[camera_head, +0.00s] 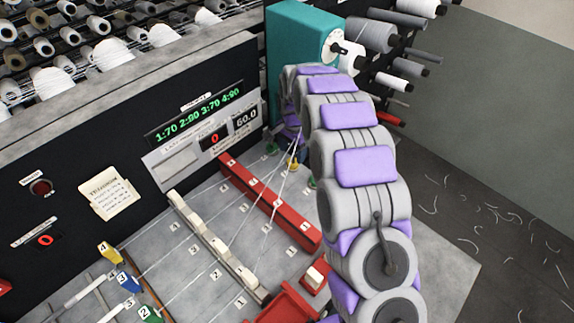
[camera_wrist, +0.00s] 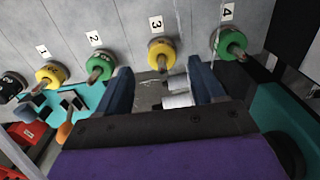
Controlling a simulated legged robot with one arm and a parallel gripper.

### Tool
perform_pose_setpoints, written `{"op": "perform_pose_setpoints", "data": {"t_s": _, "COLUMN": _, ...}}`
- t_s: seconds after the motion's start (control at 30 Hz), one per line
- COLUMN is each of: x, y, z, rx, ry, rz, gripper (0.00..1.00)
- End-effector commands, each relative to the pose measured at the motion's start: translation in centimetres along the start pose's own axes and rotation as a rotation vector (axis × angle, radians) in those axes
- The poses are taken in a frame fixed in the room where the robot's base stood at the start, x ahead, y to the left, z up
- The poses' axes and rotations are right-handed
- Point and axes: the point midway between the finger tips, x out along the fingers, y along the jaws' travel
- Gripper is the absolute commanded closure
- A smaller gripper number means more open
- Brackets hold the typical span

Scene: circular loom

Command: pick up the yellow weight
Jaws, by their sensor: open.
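In the wrist view, a yellow weight (camera_wrist: 162,52) hangs under label 3, in the gap between my fingertips and slightly beyond them. A second yellow weight (camera_wrist: 52,74) is at the left under label 1. A green weight (camera_wrist: 101,65) is under label 2, close to the left finger. Another green weight (camera_wrist: 231,44) is under label 4, right of the right finger. My gripper (camera_wrist: 160,70) is open, with its dark blue fingers apart and nothing visibly clasped. In the head view my own arm hides the gripper.
White spools (camera_wrist: 178,92) show below, between the fingers. A teal surface (camera_wrist: 88,95) with dark parts and a red box (camera_wrist: 28,132) lie at lower left. In the head view, a red bar (camera_head: 270,205) and pale bar (camera_head: 213,243) cross the grey table. A teal housing (camera_head: 298,42) stands behind.

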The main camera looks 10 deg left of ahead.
Motion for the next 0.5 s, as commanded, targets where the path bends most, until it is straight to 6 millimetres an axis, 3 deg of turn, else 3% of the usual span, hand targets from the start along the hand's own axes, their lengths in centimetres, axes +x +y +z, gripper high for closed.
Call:
{"op": "perform_pose_setpoints", "data": {"t_s": 0.17, "x": 1.1, "y": -0.1, "z": 0.2, "rx": -0.001, "ry": 0.000, "rz": -0.001, "gripper": 0.32}}
{"op": "perform_pose_setpoints", "data": {"t_s": 0.5, "x": 5.4, "y": -0.1, "z": 0.6, "rx": -0.001, "ry": -0.001, "rz": 0.003, "gripper": 0.32}}
